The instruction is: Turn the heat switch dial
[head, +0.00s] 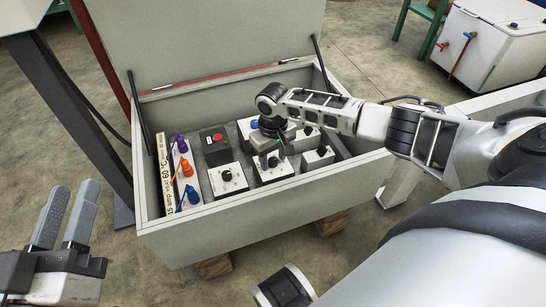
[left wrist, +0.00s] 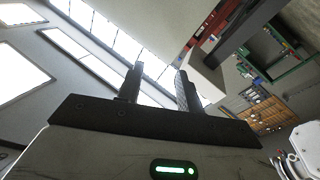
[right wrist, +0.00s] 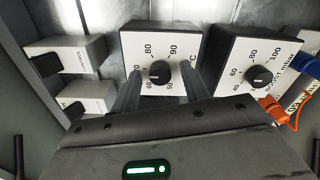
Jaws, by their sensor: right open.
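The heat dial is a black round knob (right wrist: 160,72) on a white-faced box (right wrist: 150,45) marked in °C, seen in the right wrist view. In the head view, its box (head: 272,174) is in the front row inside the large grey case. My right gripper (right wrist: 160,84) is open, one finger on each side of the knob. It also shows from above in the head view (head: 272,160). I cannot tell whether the fingers touch the knob. My left gripper (head: 67,212) is open and empty, left of the case, fingers pointing up.
A similar dial box marked mbar (right wrist: 258,77) stands close beside the heat dial. The case (head: 265,222) has raised walls and an open lid (head: 205,40). A red-button box (head: 216,140) and several coloured plugs (head: 187,170) are on the left inside. Two switch boxes (head: 318,158) are on the right.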

